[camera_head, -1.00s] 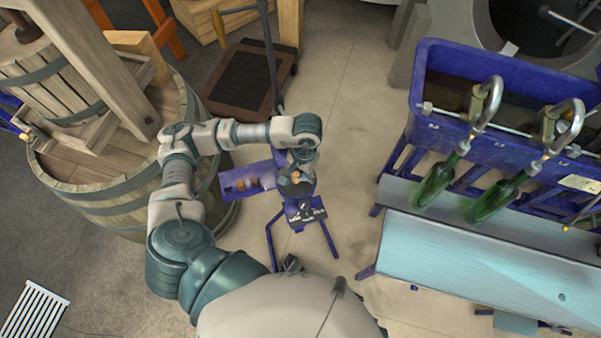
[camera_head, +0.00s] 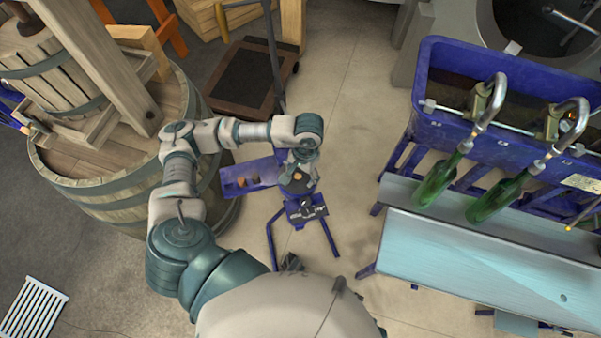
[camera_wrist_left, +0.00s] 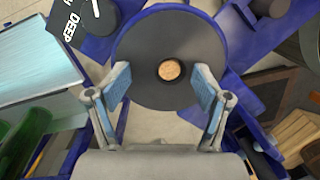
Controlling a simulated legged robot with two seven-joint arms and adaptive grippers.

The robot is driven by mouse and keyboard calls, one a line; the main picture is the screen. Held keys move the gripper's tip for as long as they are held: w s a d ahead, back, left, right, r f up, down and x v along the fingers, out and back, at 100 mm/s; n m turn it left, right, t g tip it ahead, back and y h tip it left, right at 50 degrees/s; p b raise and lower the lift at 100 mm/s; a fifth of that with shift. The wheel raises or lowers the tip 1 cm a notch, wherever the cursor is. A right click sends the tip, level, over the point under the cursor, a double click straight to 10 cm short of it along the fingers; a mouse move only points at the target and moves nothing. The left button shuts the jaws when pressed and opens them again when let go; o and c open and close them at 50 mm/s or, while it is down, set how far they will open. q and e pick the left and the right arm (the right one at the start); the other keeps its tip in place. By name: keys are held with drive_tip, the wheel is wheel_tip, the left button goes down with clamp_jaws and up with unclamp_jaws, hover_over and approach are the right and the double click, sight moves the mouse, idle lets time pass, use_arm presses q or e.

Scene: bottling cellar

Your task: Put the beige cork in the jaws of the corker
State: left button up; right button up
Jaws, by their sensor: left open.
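The corker (camera_head: 307,211) stands on blue legs in the middle of the floor in the head view. In the left wrist view its round dark top (camera_wrist_left: 150,37) fills the centre. The beige cork (camera_wrist_left: 169,70) shows as a round end within the hole in this top; how deep it sits I cannot tell. It also shows as a small tan spot in the head view (camera_head: 298,177). My left gripper (camera_wrist_left: 163,88) is open, its blue-padded fingers apart on either side of the cork and not touching it. My right gripper is not in view.
A blue tray (camera_head: 232,188) with brownish corks adjoins the corker on the left. A wooden barrel (camera_head: 120,200) stands left of my arm. A blue filling tub (camera_head: 440,130) with two green bottles (camera_head: 437,184) and a pale bench (camera_head: 440,250) stand right. Floor between corker and bench is clear.

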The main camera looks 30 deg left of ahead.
use_arm(q)
drive_tip(key=r, duration=0.4)
drive_tip(key=w+r, duration=0.1)
drive_tip(key=r, duration=0.1)
drive_tip(key=shift+r, duration=0.35)
drive_tip(key=shift+d+r, duration=0.15)
drive_tip(key=shift+r, duration=0.4)
